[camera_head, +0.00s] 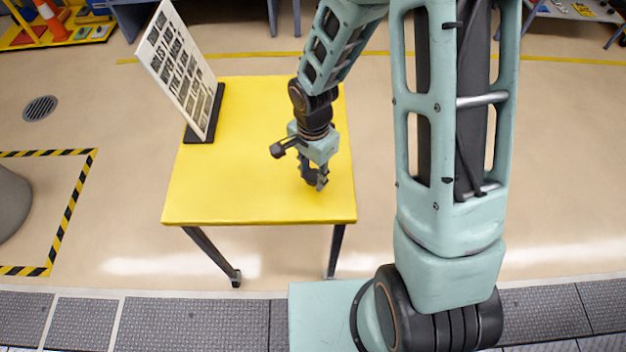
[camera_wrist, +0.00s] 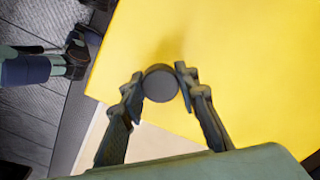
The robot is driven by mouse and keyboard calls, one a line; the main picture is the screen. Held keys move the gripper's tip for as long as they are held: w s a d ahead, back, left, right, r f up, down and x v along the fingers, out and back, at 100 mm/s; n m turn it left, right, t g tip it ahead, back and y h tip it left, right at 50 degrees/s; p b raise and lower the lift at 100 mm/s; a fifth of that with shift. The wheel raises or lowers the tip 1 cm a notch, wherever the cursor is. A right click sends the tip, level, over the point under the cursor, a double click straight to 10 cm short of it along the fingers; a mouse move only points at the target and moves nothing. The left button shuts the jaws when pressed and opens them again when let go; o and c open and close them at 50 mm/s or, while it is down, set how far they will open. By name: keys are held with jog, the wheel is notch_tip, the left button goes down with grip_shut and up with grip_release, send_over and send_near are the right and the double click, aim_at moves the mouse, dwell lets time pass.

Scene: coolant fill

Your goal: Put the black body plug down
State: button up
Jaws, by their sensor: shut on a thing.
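The black body plug (camera_wrist: 160,84) is a dark round disc between the fingertips of my gripper in the wrist view. My gripper (camera_head: 315,181) is shut on it, low over the right part of the yellow table (camera_head: 240,190). The yellow tabletop also fills much of the wrist view (camera_wrist: 240,45). A soft shadow lies on the tabletop beside the plug. I cannot tell whether the plug touches the tabletop. In the head view the plug is too small and hidden by the fingers to make out.
A white sign board (camera_head: 178,65) with dark printed panels leans on a black base (camera_head: 206,122) at the table's left back. The table's front and middle are clear. A black-and-yellow floor marking (camera_head: 72,208) lies to the left, and an orange cone (camera_head: 50,20) stands far back left.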

aim_at(313, 182)
jog(key=shift+f, duration=1.5)
jog(key=shift+f+b, duration=0.3)
jog(key=shift+b, duration=0.1)
jog(key=o, duration=0.9)
jog(key=shift+r, duration=0.1)
jog(key=shift+r, duration=0.1)
notch_tip(313, 182, up, 12)
jog(key=shift+r+p, duration=0.1)
jog(key=shift+p, duration=0.6)
